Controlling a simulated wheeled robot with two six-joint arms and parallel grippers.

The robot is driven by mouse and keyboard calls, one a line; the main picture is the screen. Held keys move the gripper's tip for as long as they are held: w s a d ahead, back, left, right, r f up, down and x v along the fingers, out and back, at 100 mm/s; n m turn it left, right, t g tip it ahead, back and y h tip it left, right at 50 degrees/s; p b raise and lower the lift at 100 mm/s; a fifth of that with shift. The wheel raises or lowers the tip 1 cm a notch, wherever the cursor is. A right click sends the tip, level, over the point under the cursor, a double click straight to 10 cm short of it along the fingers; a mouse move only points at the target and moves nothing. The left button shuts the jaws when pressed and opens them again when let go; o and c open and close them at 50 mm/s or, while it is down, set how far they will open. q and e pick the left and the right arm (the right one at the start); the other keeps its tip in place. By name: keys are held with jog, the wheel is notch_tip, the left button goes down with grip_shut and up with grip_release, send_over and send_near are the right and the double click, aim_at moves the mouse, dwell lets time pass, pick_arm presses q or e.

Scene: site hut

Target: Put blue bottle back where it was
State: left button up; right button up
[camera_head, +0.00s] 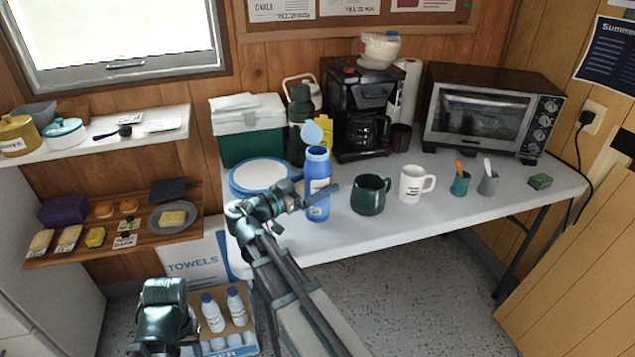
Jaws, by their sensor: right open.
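The blue bottle (317,168) stands upright on the white table near its front edge, its light blue cap tilted open at the top. The other finger is partly hidden, so I cannot tell whether either touches the bottle. A piece of my left arm shows at the lower left, but its fingers do not show.
A blue-rimmed round container (262,176) is left of the bottle. A green mug (370,197) and a white mug (413,184) stand to its right. A coffee maker (362,110) and a green-and-white cooler (250,130) are behind.

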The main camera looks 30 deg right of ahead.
jog(key=s+a, duration=0.2)
jog(key=a, duration=1)
jog(key=shift+r, duration=0.1)
